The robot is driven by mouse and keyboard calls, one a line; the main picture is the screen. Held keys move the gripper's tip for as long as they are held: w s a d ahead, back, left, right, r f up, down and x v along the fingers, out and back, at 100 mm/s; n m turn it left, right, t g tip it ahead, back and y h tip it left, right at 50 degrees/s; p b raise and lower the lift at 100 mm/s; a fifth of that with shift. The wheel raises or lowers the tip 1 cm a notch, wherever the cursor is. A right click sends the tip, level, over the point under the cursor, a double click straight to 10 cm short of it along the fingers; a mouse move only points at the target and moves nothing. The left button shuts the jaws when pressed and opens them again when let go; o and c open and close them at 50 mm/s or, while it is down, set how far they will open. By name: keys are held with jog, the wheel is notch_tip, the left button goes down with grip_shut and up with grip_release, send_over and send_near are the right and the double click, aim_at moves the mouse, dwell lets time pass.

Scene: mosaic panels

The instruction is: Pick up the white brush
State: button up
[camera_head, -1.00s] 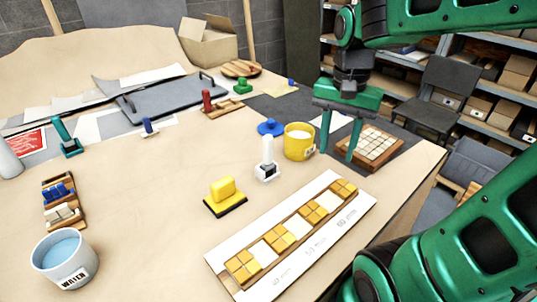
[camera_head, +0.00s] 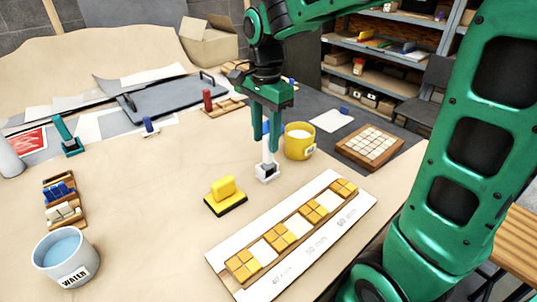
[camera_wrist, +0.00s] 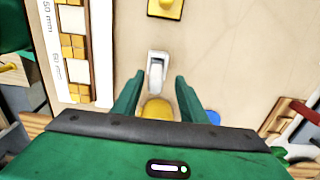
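I cannot tell whether the handle top is between the fingers in depth. Nothing is held.
A yellow cup (camera_head: 299,142) stands close at the right, with a blue object partly hidden behind the fingers. A yellow-handled block (camera_head: 225,194) sits at the front left. A mosaic panel (camera_head: 331,225) lies in front, and a tiled wooden board (camera_head: 369,147) at the right.

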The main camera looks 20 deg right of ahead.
aim_at(268, 156)
jog(key=shift+s+d+f, duration=0.1)
jog(key=shift+f, duration=1.25)
jog(key=shift+d+f, duration=0.1)
jog(key=shift+f, duration=1.25)
grip_shut()
